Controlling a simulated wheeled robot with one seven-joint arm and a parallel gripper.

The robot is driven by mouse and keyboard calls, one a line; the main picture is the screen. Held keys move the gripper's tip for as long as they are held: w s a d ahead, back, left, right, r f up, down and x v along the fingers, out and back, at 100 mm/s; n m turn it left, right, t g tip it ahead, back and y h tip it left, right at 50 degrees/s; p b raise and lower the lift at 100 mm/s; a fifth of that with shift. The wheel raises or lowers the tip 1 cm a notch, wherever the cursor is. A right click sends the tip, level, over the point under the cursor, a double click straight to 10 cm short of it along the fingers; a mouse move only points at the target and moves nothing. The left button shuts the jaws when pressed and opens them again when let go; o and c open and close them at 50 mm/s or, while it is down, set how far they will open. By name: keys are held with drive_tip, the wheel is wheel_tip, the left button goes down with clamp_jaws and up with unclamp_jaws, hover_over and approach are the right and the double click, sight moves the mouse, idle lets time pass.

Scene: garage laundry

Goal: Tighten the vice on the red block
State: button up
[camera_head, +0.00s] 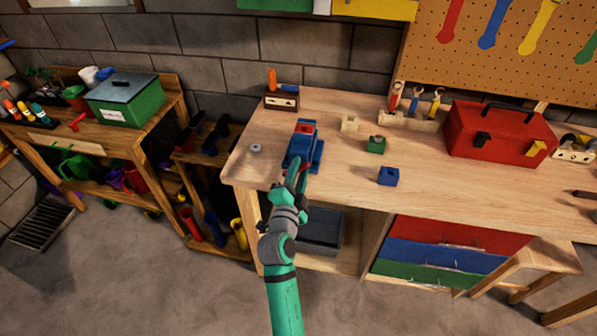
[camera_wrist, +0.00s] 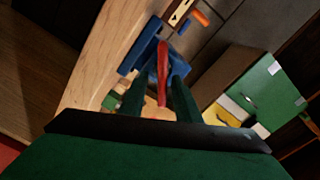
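The blue vice (camera_head: 301,148) stands near the left front of the workbench; it also shows in the wrist view (camera_wrist: 142,52). The red block (camera_head: 305,128) sits at the top of the vice, at its far end. I cannot tell how closely the jaws meet it. A long red part (camera_wrist: 163,65), which looks like the vice's handle, points toward my gripper. My gripper (camera_head: 301,174) is at the near side of the vice. In the wrist view its two dark green fingers (camera_wrist: 160,88) stand apart, with the red part between them and slight gaps beside it.
On the workbench (camera_head: 340,180) are a grey ring (camera_head: 256,148), a green block (camera_head: 376,145), a blue block (camera_head: 388,176) and a red toolbox (camera_head: 498,131). A small holder (camera_head: 281,100) stands behind the vice. A shelf with a green box (camera_head: 126,100) is at left.

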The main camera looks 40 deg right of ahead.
drive_tip(key=v, duration=1.1)
drive_tip(key=o, duration=1)
drive_tip(key=shift+w+n, duration=0.1)
drive_tip(key=shift+n, duration=0.3)
drive_tip(key=o, duration=0.5)
drive_tip(key=shift+n, duration=0.5)
drive_tip(key=shift+o, duration=1.1)
drive_tip(key=shift+w+n, duration=0.1)
drive_tip(key=shift+n, duration=0.8)
drive_tip(key=w+d+n, duration=0.2)
drive_tip(key=n, duration=0.3)
drive_tip(key=w+d+n, duration=0.3)
drive_tip(key=n, duration=0.2)
drive_tip(key=w+d+n, duration=0.2)
drive_tip(key=w+n, duration=0.1)
drive_tip(key=n, duration=0.3)
drive_tip(key=shift+w+d, duration=0.15)
drive_tip(key=shift+d, duration=0.25)
